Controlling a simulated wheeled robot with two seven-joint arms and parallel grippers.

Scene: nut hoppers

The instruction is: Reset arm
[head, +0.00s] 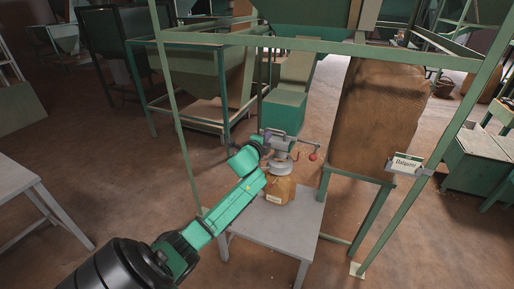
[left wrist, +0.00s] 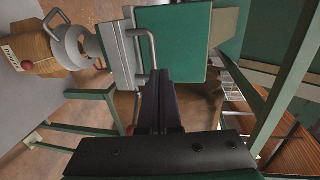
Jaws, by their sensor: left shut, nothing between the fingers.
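My left arm reaches from the lower left in the head view, and its gripper (head: 267,138) is beside a grey metal outlet (head: 285,147) with a red-knobbed lever (head: 312,156). In the left wrist view the dark fingers (left wrist: 160,100) are together with nothing between them. They are close to the outlet's bent grey handle (left wrist: 148,45); I cannot tell whether they touch it. A brown paper bag (head: 280,192) with a label stands upright under the outlet on a grey table (head: 270,226). My right gripper is not in view.
A green frame (head: 181,150) stands around the outlet, its posts and top bar near my arm. Another grey table (head: 28,205) is at the left. Open brown floor lies between the tables.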

